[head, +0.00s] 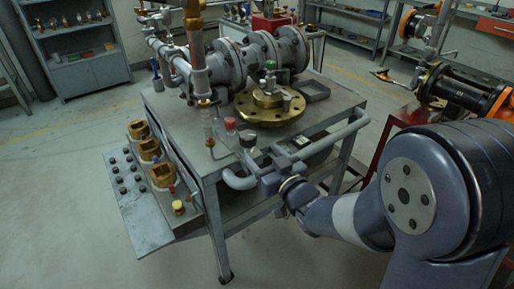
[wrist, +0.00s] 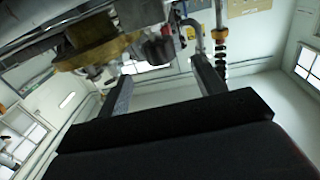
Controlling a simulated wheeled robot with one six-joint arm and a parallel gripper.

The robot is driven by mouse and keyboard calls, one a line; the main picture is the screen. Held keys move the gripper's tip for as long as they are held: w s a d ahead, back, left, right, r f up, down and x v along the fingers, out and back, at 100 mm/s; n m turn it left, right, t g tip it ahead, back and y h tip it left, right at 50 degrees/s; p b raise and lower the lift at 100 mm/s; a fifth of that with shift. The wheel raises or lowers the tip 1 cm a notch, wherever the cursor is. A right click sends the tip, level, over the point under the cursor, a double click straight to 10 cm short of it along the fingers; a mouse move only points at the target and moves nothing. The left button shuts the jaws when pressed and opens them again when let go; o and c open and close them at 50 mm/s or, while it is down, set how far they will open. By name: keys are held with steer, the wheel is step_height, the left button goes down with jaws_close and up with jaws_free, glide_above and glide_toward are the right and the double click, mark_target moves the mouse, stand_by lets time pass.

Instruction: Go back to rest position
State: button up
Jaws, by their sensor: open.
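My gripper (head: 268,178) is at the front edge of the metal workbench (head: 180,103), low beside its front rail. My arm reaches it from the right in the head view. In the wrist view my gripper (wrist: 160,78) shows two separated fingers with nothing held between them. The grey flanged valve piping (head: 232,62) and a round brass flange (head: 270,106) with a fitting on top stand on the bench, behind my gripper. The wrist view looks up past the bench's underside or edge. Whether my gripper touches the rail cannot be told.
A grey bent rail (head: 345,130) runs along the bench's right front. Brass valve parts (head: 150,150) sit on a side shelf at left. A red stand with machinery (head: 465,88) is at the right, near my arm. Open floor (head: 65,215) lies at left.

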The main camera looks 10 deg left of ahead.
mark_target(244, 135)
steer(key=shift+s+d, duration=0.15)
steer(key=x, duration=1)
steer(key=shift+w+a, duration=0.2)
steer(key=shift+a, duration=0.05)
steer(key=shift+w+r+p, duration=0.1)
steer(key=shift+w+p, duration=0.05)
steer(key=shift+p, duration=0.55)
steer(key=shift+n, duration=0.3)
steer(key=shift+g+y, duration=0.3)
steer(key=shift+g, duration=0.1)
steer(key=shift+a+f+t+b, duration=0.1)
steer(key=shift+f+t+b, duration=0.2)
steer(key=shift+b, duration=0.3)
